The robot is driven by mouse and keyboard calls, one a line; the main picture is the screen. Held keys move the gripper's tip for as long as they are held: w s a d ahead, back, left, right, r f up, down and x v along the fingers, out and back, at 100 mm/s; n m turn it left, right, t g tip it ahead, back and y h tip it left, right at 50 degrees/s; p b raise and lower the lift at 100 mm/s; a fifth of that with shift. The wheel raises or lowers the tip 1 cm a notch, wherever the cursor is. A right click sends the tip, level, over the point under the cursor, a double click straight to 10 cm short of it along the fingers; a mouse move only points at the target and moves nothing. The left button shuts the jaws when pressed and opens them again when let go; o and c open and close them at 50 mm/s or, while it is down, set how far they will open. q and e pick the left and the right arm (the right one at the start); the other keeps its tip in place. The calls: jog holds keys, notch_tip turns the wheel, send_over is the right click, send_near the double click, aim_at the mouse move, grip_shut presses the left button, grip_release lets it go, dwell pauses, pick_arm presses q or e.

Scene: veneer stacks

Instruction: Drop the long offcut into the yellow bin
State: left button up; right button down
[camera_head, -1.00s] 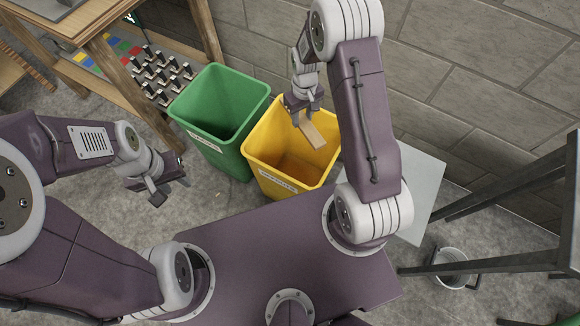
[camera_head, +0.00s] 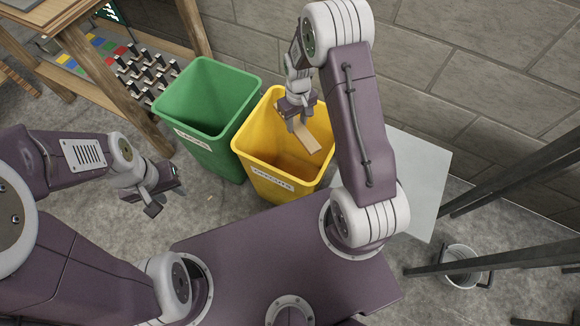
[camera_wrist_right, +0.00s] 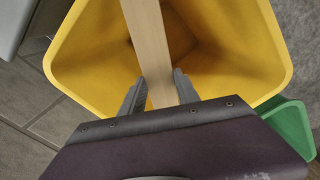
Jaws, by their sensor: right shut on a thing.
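The long offcut (camera_head: 307,138) is a flat strip of light wood. My right gripper (camera_head: 298,124) is shut on one end of it and holds it over the mouth of the yellow bin (camera_head: 262,176). In the right wrist view the offcut (camera_wrist_right: 150,45) runs between the fingers of the right gripper (camera_wrist_right: 158,92), with the yellow bin (camera_wrist_right: 88,65) open beneath it. I see no other thing inside the bin. My left gripper (camera_head: 163,196) is out to the left, apart from the bins; its fingers look spread and empty.
A green bin (camera_head: 205,105) stands directly left of the yellow bin. A wooden bench (camera_head: 185,30) and a rack of dark pegs (camera_head: 145,72) are behind it at left. A pale board (camera_head: 415,170), a small bucket (camera_head: 462,265) and dark metal legs (camera_head: 510,190) are at right.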

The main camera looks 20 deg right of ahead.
jog(key=c, duration=0.8)
grip_release()
jog(key=shift+r, duration=0.1)
notch_tip(320, 180, up, 9)
jog(key=p, duration=0.4)
